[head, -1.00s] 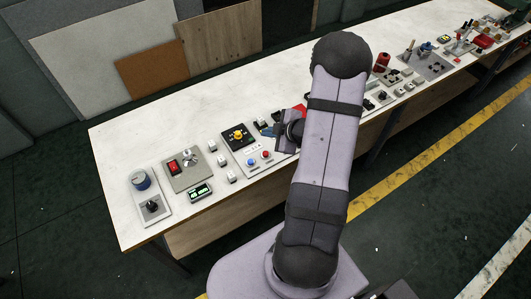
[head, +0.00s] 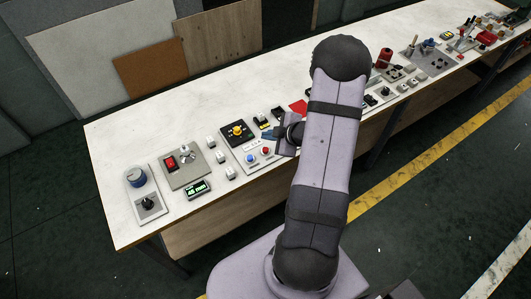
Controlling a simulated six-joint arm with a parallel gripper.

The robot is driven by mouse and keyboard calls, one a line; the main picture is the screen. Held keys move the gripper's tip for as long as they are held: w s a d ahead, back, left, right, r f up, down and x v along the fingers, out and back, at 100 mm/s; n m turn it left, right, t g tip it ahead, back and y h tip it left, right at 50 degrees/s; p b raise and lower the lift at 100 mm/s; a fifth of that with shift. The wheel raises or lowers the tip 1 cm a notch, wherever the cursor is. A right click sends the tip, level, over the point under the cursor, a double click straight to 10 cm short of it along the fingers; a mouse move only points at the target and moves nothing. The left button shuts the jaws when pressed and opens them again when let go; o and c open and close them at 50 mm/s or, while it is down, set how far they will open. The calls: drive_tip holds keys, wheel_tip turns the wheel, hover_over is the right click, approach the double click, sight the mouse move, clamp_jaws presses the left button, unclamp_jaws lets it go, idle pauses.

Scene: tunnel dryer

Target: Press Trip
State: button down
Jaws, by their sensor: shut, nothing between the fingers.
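My gripper (head: 270,133) is shut and empty beside the right edge of a pale panel, partly hidden by my own arm. That panel carries a blue button (head: 251,157) and a red button (head: 265,150). Behind it is a black panel (head: 228,141) with a yellow-based knob (head: 237,131). I cannot read any label, so I cannot tell which control is Trip. Contact between my gripper and any control cannot be made out. Part of the bench behind my arm is hidden.
A red cylinder (head: 384,58) and more panels stand to the right. The bench's back left is clear.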

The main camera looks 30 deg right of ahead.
drive_tip(key=shift+f+b, duration=1.6)
drive_tip(key=shift+f, duration=0.7)
drive_tip(key=shift+f, duration=0.15)
drive_tip(key=shift+f+b, duration=0.3)
drive_tip(key=shift+f+b, duration=0.35)
drive_tip(key=shift+f, duration=0.05)
idle(0.9)
drive_tip(key=shift+r, duration=0.15)
drive_tip(key=shift+r+p, duration=0.7)
drive_tip(key=shift+p, duration=0.1)
drive_tip(key=shift+r, duration=0.15)
wheel_tip(320, 180, up, 5)
drive_tip(key=p, duration=0.4)
drive_tip(key=shift+p, duration=0.35)
